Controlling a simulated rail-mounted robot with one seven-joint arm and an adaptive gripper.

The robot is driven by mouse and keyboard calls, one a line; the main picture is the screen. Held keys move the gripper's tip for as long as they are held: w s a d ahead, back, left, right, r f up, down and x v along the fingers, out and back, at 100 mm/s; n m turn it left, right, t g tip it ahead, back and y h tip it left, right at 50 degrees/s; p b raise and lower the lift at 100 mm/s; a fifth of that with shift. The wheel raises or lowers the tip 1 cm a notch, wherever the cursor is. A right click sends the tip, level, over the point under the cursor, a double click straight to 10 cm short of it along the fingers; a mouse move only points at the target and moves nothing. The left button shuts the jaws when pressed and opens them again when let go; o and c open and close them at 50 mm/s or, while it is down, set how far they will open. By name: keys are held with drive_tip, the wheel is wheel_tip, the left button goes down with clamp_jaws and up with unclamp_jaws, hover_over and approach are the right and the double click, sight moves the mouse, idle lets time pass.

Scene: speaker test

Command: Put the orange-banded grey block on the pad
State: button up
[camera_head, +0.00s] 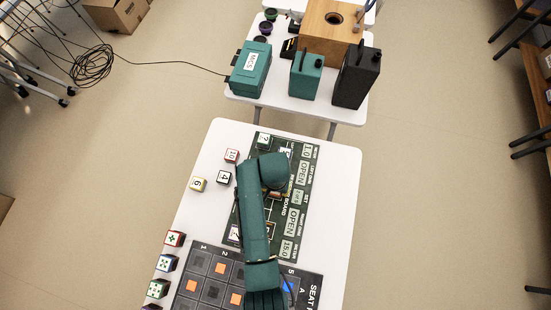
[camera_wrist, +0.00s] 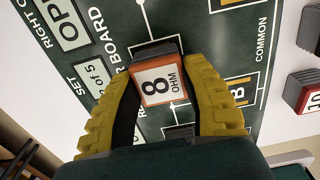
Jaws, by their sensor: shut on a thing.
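The orange-banded grey block (camera_wrist: 154,72) shows in the wrist view, with an "8 OHM" label on its face. My gripper (camera_wrist: 163,80) is shut on it, one yellow finger at each side. The block is over the dark green board (camera_wrist: 105,22); I cannot tell how high. In the head view my arm hides most of the gripper and block, above the board (camera_head: 303,185).
Several cubes stand left of the board, including a red one (camera_head: 231,156), a black one (camera_head: 224,177) and a yellow one (camera_head: 197,184). A gridded seat mat (camera_head: 315,283) lies at the near end. Behind, a second table holds a green box (camera_head: 250,70) and a wooden box (camera_head: 318,40).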

drive_tip(key=shift+f, duration=0.15)
drive_tip(key=o, duration=1.1)
drive_tip(key=shift+o, duration=0.2)
